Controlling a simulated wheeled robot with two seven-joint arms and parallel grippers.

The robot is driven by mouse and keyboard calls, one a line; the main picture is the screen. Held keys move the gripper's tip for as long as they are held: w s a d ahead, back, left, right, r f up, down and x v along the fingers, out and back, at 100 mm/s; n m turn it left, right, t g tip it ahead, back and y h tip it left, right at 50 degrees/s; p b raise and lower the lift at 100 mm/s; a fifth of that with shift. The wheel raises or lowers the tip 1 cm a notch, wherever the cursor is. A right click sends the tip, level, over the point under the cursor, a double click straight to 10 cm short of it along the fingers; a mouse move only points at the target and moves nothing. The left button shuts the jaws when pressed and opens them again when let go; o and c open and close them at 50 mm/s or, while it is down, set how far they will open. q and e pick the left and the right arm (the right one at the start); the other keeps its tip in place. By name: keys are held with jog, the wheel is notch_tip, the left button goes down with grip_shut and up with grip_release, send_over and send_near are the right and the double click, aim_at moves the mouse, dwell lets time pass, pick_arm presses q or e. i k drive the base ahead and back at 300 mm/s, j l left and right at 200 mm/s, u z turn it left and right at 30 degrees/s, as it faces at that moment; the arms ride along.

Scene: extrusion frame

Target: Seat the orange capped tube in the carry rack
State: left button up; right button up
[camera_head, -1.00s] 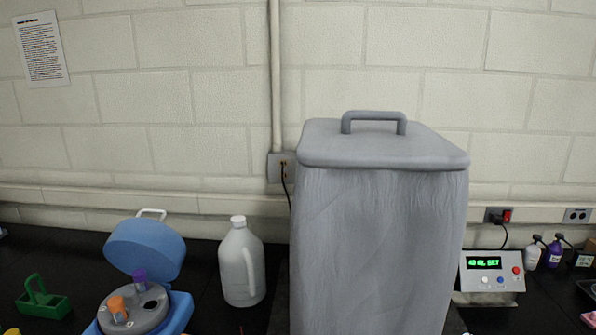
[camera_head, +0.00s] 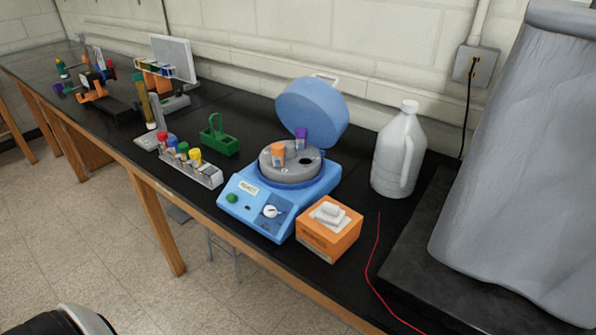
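The orange capped tube (camera_head: 277,153) stands in the grey rotor of the open blue centrifuge (camera_head: 318,194), with only its upper part showing. A dark empty hole shows at the rotor's right side. The green rack with a raised handle (camera_head: 217,136), which looks like the carry rack, stands on the bench left of the centrifuge. I cannot make out any tube in it. Neither of my grippers is in view; a white and black rounded part at the bottom left looks like part of my arm.
A rack of colour-capped tubes (camera_head: 200,171) stands near the bench's front edge. An orange box (camera_head: 329,229) sits in front of the centrifuge, and a white jug (camera_head: 399,150) to its right. A large grey covered thing (camera_head: 520,150) fills the right. A red cord lies on the bench.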

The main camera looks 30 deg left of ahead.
aim_at(222, 143)
jog(key=u, duration=1.55)
